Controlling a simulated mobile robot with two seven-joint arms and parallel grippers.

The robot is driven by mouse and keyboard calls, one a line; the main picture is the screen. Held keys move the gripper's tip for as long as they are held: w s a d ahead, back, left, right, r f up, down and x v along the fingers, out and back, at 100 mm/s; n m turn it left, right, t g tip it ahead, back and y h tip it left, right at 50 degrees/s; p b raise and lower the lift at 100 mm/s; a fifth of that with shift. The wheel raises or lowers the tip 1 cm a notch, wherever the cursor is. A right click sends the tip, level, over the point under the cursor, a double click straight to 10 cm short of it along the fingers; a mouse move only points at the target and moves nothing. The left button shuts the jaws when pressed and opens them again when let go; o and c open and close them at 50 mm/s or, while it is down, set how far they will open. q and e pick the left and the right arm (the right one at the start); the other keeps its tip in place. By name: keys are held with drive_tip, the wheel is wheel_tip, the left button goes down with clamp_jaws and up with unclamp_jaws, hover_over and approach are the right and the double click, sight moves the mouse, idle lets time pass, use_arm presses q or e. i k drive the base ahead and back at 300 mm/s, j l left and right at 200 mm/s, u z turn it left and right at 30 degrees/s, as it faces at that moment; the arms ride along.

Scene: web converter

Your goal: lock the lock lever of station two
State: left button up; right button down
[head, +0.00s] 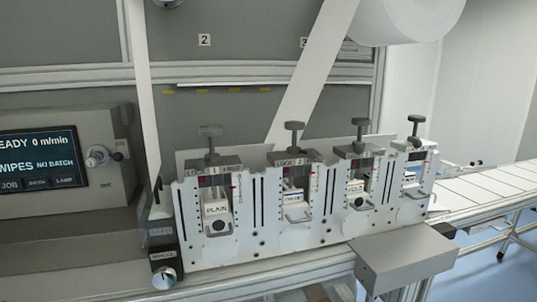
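Several station modules stand in a row in a white frame (262,226). Each has a dark grey T-shaped handle on a grey top block. The second module from the left has its upright handle (293,127) above a block with lettering that starts "LOCK" (284,158); its cassette (294,198) has a wire pull. The leftmost module, with its handle (209,131), holds a cassette marked "PLAIN" (216,211). I cannot read a station number on the modules, nor tell locked from free. Neither of my grippers is in view.
A control panel screen (38,157) reading "0 m/min" stands at the left, with a knob (97,157) beside it. A white web (312,75) runs down from a roll (408,18) behind the modules. A grey box (405,262) juts out at front right; a conveyor (490,185) lies beyond.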

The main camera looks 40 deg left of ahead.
sight(312, 153)
drive_tip(key=u, duration=0.85)
